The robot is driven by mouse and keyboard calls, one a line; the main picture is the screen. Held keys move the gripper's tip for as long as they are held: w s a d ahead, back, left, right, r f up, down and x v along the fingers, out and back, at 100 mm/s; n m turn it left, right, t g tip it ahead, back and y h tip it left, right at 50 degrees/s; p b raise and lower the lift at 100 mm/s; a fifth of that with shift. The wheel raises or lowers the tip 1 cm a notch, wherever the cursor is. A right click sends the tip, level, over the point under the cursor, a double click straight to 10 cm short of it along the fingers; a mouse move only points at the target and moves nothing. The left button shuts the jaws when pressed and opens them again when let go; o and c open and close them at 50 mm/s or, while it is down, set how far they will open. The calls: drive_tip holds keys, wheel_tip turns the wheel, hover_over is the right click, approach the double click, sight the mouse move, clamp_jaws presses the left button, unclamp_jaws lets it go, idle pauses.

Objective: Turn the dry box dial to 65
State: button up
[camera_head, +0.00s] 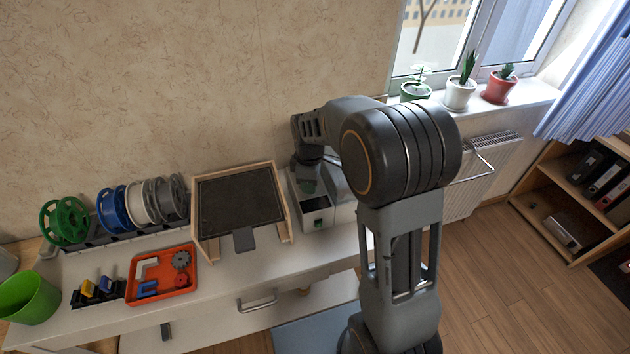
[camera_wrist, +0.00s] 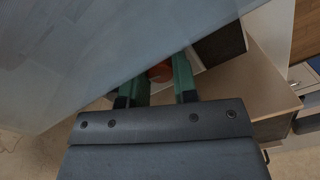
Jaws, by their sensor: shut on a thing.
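The dry box (camera_head: 318,216) is a pale box with a small dark display on its front, at the right end of the white bench. My arm covers part of it in the head view. My gripper (camera_head: 306,186) points down at the box top. In the wrist view, an orange-red round dial (camera_wrist: 160,71) sits between the green fingers of my gripper (camera_wrist: 161,78), which is shut on it. The dial's marks and the display's reading are too small or hidden to read.
Left of the box stands a wood-framed dark panel (camera_head: 240,200). Further left are an orange tray (camera_head: 163,289), several filament spools (camera_head: 143,203) and a green bin (camera_head: 30,299). A pale, smooth surface (camera_wrist: 80,50) fills the wrist view's upper left, close to the fingers.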

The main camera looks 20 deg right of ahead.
drive_tip(key=shift+a, duration=0.1)
drive_tip(key=o, duration=0.7)
drive_tip(key=shift+a, duration=0.1)
drive_tip(key=shift+o, duration=1.2)
wheel_tip(320, 180, up, 14)
drive_tip(key=shift+w+d+p, duration=0.15)
drive_tip(key=shift+d+p, duration=0.05)
drive_tip(key=shift+p, duration=0.25)
drive_tip(key=shift+f, duration=0.1)
